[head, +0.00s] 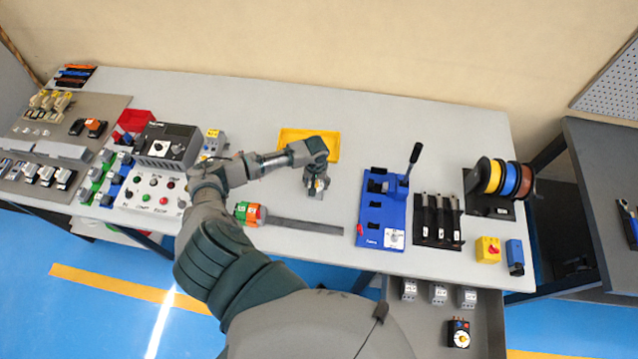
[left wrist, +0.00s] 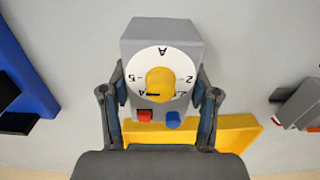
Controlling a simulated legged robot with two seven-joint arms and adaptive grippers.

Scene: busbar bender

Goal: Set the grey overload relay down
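The grey overload relay (left wrist: 160,45) has a white dial face with a yellow knob, and a red and a blue button. My left gripper (left wrist: 160,105) has one finger on each side of it and is shut on it. In the head view the left gripper (head: 316,178) points down over the table, just in front of the yellow tray (head: 335,147), with the relay (head: 317,188) at its fingertips. I cannot tell whether the relay touches the table. My right gripper is not in view.
The blue bender (head: 382,215) stands to the right, and a grey flat bar (head: 305,225) lies in front. A control box with buttons (head: 152,190) and a similar grey device (head: 213,143) are to the left. Bare table surrounds the left gripper.

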